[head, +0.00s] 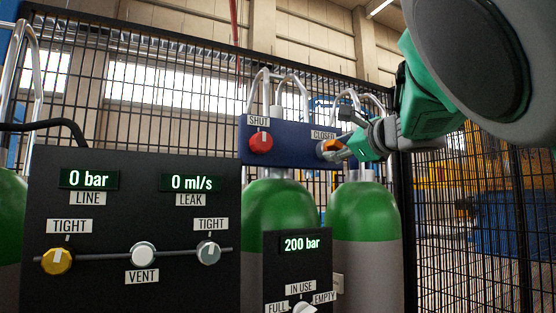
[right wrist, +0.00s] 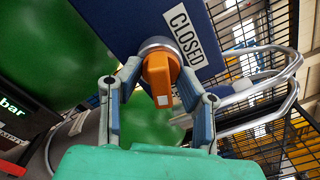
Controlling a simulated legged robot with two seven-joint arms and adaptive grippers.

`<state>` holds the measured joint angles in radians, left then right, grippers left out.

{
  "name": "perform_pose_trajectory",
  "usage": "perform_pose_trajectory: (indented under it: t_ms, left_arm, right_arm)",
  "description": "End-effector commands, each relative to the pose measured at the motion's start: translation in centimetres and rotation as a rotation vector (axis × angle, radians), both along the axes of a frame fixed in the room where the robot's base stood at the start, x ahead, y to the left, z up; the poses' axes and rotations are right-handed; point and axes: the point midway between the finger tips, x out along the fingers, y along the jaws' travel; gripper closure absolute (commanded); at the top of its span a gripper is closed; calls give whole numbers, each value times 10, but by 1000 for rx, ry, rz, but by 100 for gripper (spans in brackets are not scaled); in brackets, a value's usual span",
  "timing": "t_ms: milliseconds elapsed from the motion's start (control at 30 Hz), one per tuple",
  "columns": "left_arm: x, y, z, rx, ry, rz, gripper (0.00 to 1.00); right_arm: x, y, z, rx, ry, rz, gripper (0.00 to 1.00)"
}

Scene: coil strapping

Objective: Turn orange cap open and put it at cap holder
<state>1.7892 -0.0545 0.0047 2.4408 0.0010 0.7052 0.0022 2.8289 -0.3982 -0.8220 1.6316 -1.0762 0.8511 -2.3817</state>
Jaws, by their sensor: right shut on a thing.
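The orange cap (head: 332,145) sits on a round grey fitting at the right end of a blue panel, below a label reading CLOSED. In the right wrist view the orange cap (right wrist: 158,74) carries a small white mark at its lower end. My right gripper (head: 343,151) reaches in from the upper right and is shut on the cap; in the right wrist view its two fingers (right wrist: 160,82) stand on either side of it. I cannot make out a cap holder. My left gripper is not in view.
A red knob (head: 261,142) marked SHUT is on the same blue panel (head: 290,152). Green-topped cylinders (head: 362,215) stand below. A black control board (head: 110,210) with knobs is at the left, and a smaller 200 bar board (head: 284,265) at the front. Mesh fencing surrounds the area.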

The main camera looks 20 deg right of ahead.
Motion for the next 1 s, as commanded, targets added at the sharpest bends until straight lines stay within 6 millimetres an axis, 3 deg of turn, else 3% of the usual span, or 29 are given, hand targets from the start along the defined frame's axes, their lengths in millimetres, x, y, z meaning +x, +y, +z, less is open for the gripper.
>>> perform_pose_trajectory:
  t_ms: [500, 1000]
  left_arm:
    - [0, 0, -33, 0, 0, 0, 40]
    - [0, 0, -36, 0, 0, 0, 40]
  right_arm:
    - [1, 3, -2, -201, -15, -3, 100]
    - [1, 3, 0, -238, -15, -4, 100]
